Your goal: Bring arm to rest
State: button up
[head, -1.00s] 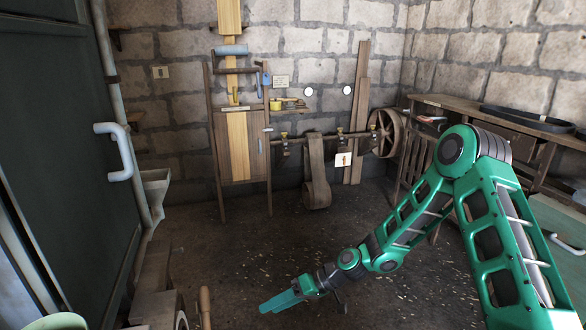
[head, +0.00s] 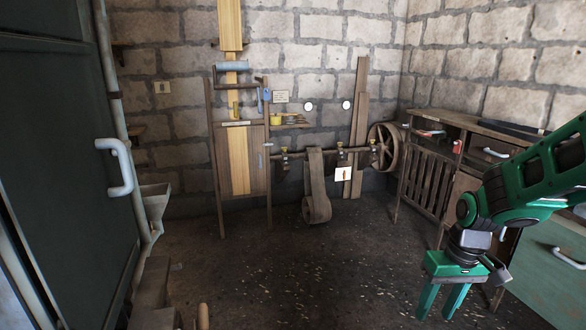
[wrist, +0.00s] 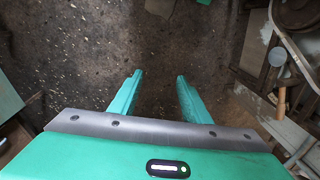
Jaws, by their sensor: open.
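My gripper (head: 443,300) hangs at the lower right in the head view, fingers pointing down, in front of the green cabinet at the right. Its two green fingers are apart with nothing between them. In the wrist view the open fingers (wrist: 152,95) show above bare dark floor. My green arm is folded in at the right edge of the head view, and its upper part is cut off by the frame.
A wooden bench (head: 470,122) runs along the right wall. A belt (head: 318,195) hangs from the shaft by the back wall, near a spoked wheel (head: 385,147). A dark door (head: 60,170) stands at left. The middle floor (head: 290,265) is clear.

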jog(key=s+d+r+m, duration=0.3)
jog(key=s+d+r, duration=0.1)
jog(key=s, duration=0.5)
jog(key=s+d+r+m+h, duration=0.1)
jog(key=s+d+r+m, duration=0.3)
jog(key=s, duration=0.6)
jog(key=shift+s+d, duration=0.25)
jog(key=shift+d, duration=0.15)
jog(key=shift+r, duration=0.1)
jog(key=shift+w+f, duration=0.25)
jog(key=shift+w, duration=0.4)
